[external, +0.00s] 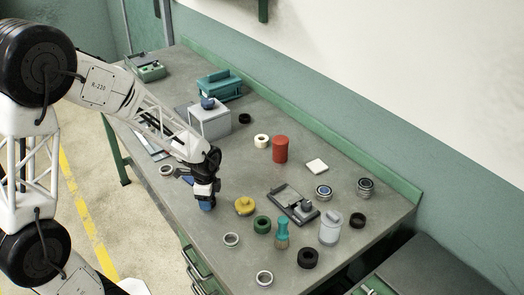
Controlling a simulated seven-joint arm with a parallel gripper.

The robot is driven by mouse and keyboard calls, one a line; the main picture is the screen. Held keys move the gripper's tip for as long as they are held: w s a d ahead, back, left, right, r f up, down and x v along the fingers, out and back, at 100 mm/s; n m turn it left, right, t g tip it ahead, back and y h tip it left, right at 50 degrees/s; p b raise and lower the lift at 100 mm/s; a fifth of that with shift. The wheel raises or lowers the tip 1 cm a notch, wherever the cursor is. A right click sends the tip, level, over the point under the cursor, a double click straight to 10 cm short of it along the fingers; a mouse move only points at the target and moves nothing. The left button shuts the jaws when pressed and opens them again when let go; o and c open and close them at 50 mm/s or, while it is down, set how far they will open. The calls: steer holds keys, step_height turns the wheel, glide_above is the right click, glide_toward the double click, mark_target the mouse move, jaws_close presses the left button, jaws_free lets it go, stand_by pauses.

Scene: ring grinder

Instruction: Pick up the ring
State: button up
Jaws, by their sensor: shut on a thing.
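My gripper (205,197) points down over the workbench, left of the yellow knobbed part. It is shut on a small blue object (207,206) at its fingertips. The gripper hides most of this object, so I cannot tell whether it is a ring or whether it touches the bench. Several other rings lie apart from my gripper: a silver ring (231,240), a second silver ring (264,278), a green ring (262,224), a black ring (307,258) and a pale ring (166,169).
The grey workbench (335,250) also holds a yellow part (245,205), a brush (282,234), a clear jar (330,228), a dark device (293,203), a red cylinder (280,149) and a grey box machine (210,121). A green rail edges the back.

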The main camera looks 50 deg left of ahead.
steer(key=shift+r, duration=0.2)
steer(key=shift+c, duration=0.2)
steer(key=shift+r, duration=0.55)
step_height(320, 180, up, 2)
steer(key=shift+r, duration=0.1)
steer(key=s+d, duration=0.3)
steer(key=s, duration=0.4)
steer(key=s+d+r, duration=0.1)
steer(key=s+d, duration=0.2)
steer(key=s, duration=0.4)
steer(key=shift+s+r, duration=0.15)
steer(key=shift+s, duration=0.25)
steer(key=shift+n, duration=0.6)
steer(key=w+a, duration=0.1)
steer(key=a, duration=0.2)
steer(key=w+a+r, duration=0.1)
steer(key=a, duration=0.3)
steer(key=w+a, duration=0.1)
steer(key=a, duration=0.3)
steer(key=shift+w+r, duration=0.25)
steer(key=shift+w, duration=0.05)
